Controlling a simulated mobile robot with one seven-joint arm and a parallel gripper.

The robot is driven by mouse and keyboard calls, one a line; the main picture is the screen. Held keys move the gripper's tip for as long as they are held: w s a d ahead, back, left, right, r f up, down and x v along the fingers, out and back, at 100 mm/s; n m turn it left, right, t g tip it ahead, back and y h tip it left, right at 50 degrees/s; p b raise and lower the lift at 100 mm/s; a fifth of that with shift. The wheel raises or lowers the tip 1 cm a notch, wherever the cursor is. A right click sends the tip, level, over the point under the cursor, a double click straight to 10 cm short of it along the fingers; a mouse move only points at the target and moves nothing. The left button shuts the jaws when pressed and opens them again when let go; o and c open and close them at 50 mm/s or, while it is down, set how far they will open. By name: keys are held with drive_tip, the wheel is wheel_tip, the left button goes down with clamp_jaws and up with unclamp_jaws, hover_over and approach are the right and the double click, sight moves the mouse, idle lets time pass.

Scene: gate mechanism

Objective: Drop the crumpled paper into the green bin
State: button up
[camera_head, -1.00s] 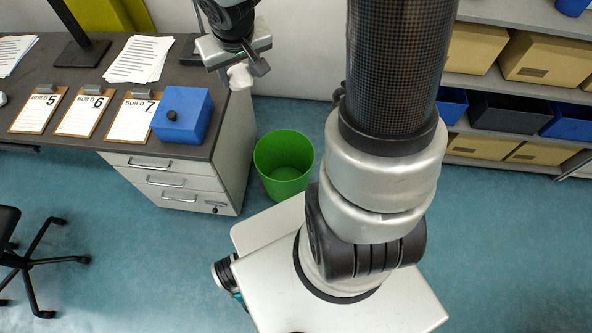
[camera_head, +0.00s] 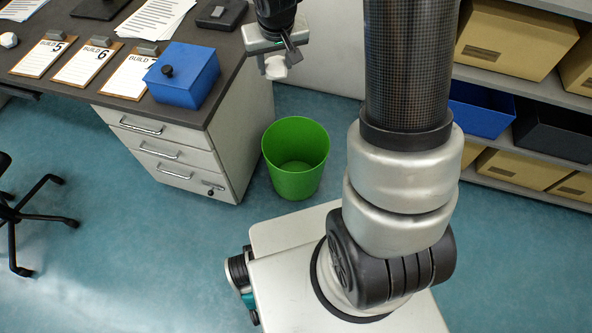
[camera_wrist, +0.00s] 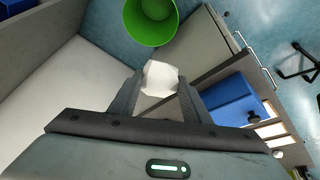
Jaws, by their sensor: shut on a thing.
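The crumpled paper (camera_head: 275,68) is a small white lump held at the tip of my gripper (camera_head: 273,60), above the floor behind the desk's right end. In the wrist view the paper (camera_wrist: 160,77) sits between the two fingers of my gripper (camera_wrist: 160,88), which is shut on it. The green bin (camera_head: 295,170) stands upright on the floor to the right of the drawer unit and looks empty. In the head view it is lower in the picture than the paper. In the wrist view the green bin (camera_wrist: 150,28) shows just beyond the paper, partly cut off by the top edge.
The desk (camera_head: 215,118) carries a blue box (camera_head: 183,77), several clipboards (camera_head: 85,66) and papers. Its drawer unit (camera_head: 175,150) stands left of the bin. Shelves (camera_head: 530,90) with boxes are at the right. A chair (camera_head: 30,215) is at the left. Blue floor (camera_head: 150,265) is clear in front.

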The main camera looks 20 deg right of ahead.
drive_tip(key=b+x, duration=0.1)
drive_tip(key=x, duration=0.1)
drive_tip(key=b+x, duration=0.1)
drive_tip(key=x, duration=0.1)
drive_tip(key=shift+s+f, duration=0.1)
drive_tip(key=shift+s, duration=0.3)
drive_tip(key=shift+s, duration=0.1)
